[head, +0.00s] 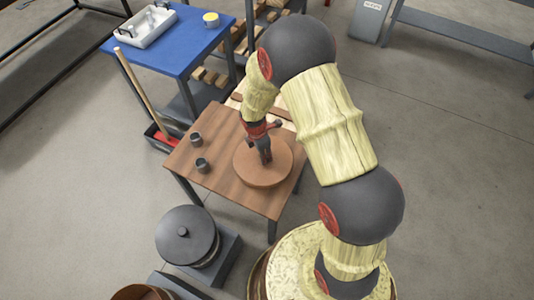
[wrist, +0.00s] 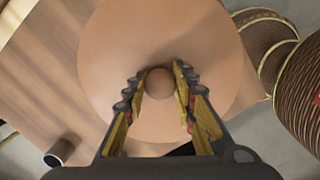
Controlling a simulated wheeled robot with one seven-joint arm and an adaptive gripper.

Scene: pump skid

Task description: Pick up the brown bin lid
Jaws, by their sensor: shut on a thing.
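The brown bin lid (head: 250,168) is a round flat disc on the wooden table (head: 215,180), near its right side. In the wrist view the lid (wrist: 108,58) fills the middle, with a small round knob (wrist: 160,83) at its centre. My gripper (head: 266,158) reaches down onto the lid from above. In the wrist view the fingers of my gripper (wrist: 160,88) stand on either side of the knob and are shut on it. Whether the lid touches the table or is slightly raised is hard to tell.
A grey-lidded bin (head: 187,232) stands on the floor in front. A blue table (head: 185,45) with a white tray (head: 146,27) is at the back left. A broom handle (head: 135,85) leans nearby.

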